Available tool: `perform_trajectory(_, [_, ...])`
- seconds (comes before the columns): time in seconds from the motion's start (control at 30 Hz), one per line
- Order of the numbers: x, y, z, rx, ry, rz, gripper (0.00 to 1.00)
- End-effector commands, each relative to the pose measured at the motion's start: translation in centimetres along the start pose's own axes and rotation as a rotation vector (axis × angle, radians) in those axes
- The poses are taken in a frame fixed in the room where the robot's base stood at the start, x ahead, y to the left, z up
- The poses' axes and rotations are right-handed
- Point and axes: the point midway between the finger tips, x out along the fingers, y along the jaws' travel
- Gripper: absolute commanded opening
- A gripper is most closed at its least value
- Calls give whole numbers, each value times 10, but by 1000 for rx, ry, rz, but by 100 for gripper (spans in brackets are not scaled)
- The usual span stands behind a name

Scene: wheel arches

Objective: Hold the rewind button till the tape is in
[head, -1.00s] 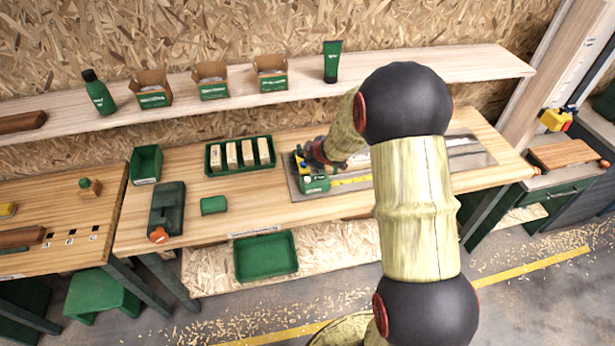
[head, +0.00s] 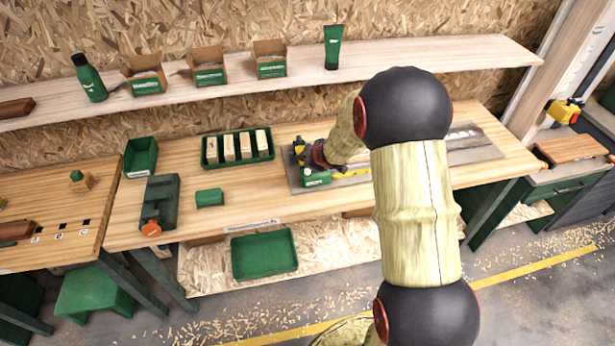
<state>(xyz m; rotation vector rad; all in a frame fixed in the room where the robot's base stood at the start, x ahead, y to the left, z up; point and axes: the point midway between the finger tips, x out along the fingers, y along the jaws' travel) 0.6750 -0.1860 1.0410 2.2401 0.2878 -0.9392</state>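The green tape measure (head: 317,179) sits at the left end of a grey metal plate (head: 476,152) on the workbench. A short bit of yellow tape (head: 350,173) shows to its right along the plate, and my arm hides where it ends. My gripper (head: 308,157) is down at the tape measure's top, seemingly touching it. Its fingers are small and dark, so I cannot tell whether they are open or shut. The rewind button is hidden or too small to make out.
A green tray of wooden blocks (head: 207,152) stands left of the plate. A dark green tool (head: 160,203) and a small green box (head: 210,197) lie further left on the bench. A shelf (head: 205,92) with cartons and bottles runs behind. My arm covers the bench's right middle.

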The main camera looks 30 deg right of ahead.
Motion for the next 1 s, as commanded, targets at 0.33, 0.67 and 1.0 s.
perform_trajectory(0.33, [16, -11, 11, 0, 0, 1, 0])
perform_trajectory(0.67, [16, -11, 11, 0, 0, 0, 0])
perform_trajectory(1.0, [16, -11, 11, 0, 0, 0, 0])
